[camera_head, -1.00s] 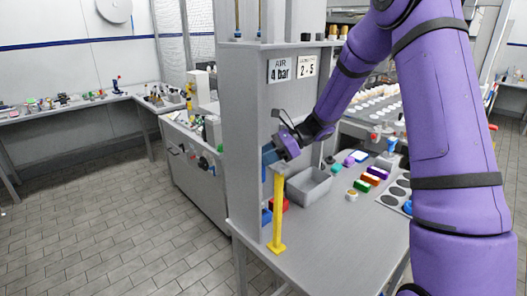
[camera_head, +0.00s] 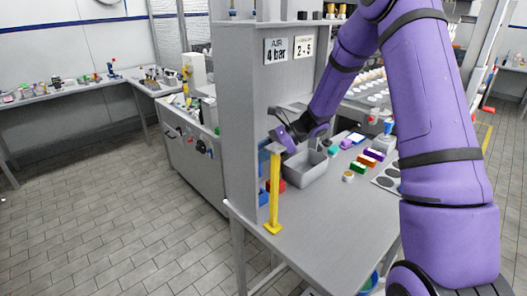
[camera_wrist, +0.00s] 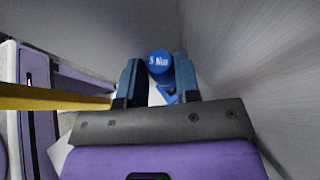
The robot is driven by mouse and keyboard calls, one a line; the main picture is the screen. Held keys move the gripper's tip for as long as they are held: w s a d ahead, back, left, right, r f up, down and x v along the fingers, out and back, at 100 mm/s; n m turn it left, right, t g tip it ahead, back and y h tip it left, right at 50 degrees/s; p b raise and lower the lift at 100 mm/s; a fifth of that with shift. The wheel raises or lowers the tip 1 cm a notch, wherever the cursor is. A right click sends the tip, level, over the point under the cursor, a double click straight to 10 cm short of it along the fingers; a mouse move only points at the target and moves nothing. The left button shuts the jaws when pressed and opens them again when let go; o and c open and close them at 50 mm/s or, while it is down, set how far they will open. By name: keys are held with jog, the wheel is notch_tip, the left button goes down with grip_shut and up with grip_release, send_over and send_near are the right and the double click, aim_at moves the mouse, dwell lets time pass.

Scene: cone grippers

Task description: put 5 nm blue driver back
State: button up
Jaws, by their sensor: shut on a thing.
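The blue driver (camera_wrist: 159,62), with "5 Nm" in white on its round end, sits between the two blue-grey fingers of my gripper (camera_wrist: 158,78) in the wrist view. My gripper is shut on it. The driver's lower part is mostly hidden by the gripper. In the head view my gripper (camera_head: 282,138) is beside the grey upright panel, close to the top of a yellow post (camera_head: 274,190). The driver is hard to make out there. I cannot tell whether it touches any holder.
The grey panel (camera_head: 236,120) stands close to my gripper's left. A grey bin (camera_head: 308,170) is on the bench to its right. Red (camera_head: 278,186) and blue (camera_head: 262,198) items lie low behind the post. The bench front (camera_head: 320,235) is clear.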

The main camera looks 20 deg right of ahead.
jog(key=shift+s+f, duration=0.2)
jog(key=shift+f, duration=0.55)
jog(key=o, duration=1)
jog(key=shift+f, duration=0.15)
jog(key=shift+o, duration=0.2)
jog(key=shift+d, duration=0.15)
jog(key=r+v, duration=0.1)
jog(key=v, duration=1)
jog(key=s+a+r+n+g+h, duration=0.1)
jog(key=s+a+r+n+h, duration=0.2)
jog(key=s+r+n, duration=0.35)
jog(key=s+a+r+n+h, duration=0.3)
jog(key=s+a+r+n, duration=0.1)
jog(key=s+r, duration=0.4)
jog(key=s+d+r+n+t+h, duration=0.1)
jog(key=s+r+n+t+h, duration=0.1)
jog(key=s, duration=0.7)
jog(key=s+d+r+n+t+h, duration=0.1)
jog(key=s+r+n+t+h, duration=0.1)
jog(key=s+n+h, duration=0.2)
jog(key=s+n, duration=0.3)
jog(key=s, duration=0.2)
